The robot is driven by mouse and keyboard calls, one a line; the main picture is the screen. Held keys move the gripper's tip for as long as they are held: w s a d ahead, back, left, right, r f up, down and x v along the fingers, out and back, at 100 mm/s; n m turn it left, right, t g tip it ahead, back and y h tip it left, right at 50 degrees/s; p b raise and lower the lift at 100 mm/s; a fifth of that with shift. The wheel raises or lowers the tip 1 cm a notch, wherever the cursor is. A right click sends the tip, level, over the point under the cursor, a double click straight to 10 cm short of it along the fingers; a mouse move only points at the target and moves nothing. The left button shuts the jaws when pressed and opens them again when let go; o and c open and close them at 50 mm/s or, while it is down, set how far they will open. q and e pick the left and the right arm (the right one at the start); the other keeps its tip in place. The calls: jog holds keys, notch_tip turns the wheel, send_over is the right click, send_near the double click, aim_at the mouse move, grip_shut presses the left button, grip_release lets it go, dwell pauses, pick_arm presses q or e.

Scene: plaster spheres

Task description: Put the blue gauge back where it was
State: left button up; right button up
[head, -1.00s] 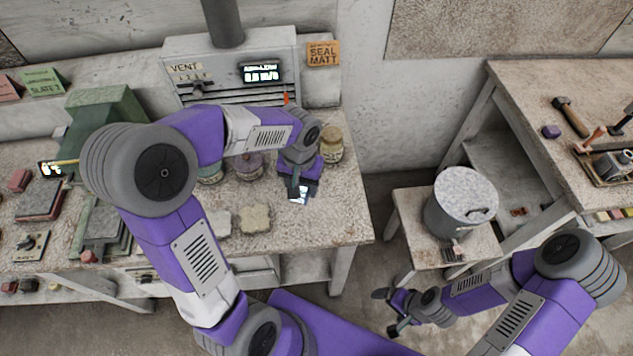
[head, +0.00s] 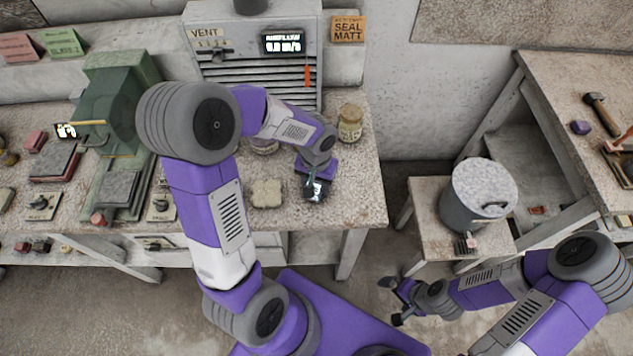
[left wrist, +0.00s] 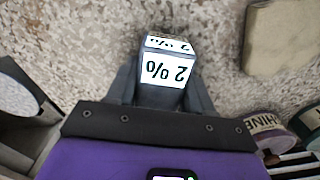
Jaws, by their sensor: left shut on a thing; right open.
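A small slate-blue gauge (left wrist: 162,96) with white display faces reading "2 %" is between the fingers of my left gripper (left wrist: 165,88). In the left wrist view the reading is upside down. In the head view my left gripper (head: 315,190) and the gauge (head: 318,188) are over the right part of the stone-topped bench (head: 345,208). I cannot tell whether the gauge touches the bench top. My right gripper (head: 391,301) is open and empty, low over the floor, in front of the small stand.
A pale block (head: 266,193) lies left of the gauge; a lidded jar (head: 350,122) stands behind it. The vent cabinet (head: 255,55) and green machine (head: 112,105) stand farther back and left. A grey bin (head: 478,195) stands on the small stand (head: 425,205). The bench's front right corner is clear.

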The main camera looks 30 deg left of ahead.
pick_arm(q)
jog(key=shift+f, duration=0.1)
jog(key=o, duration=0.9)
jog(key=shift+o, duration=0.2)
notch_tip(320, 180, up, 12)
jog(key=p, duration=0.3)
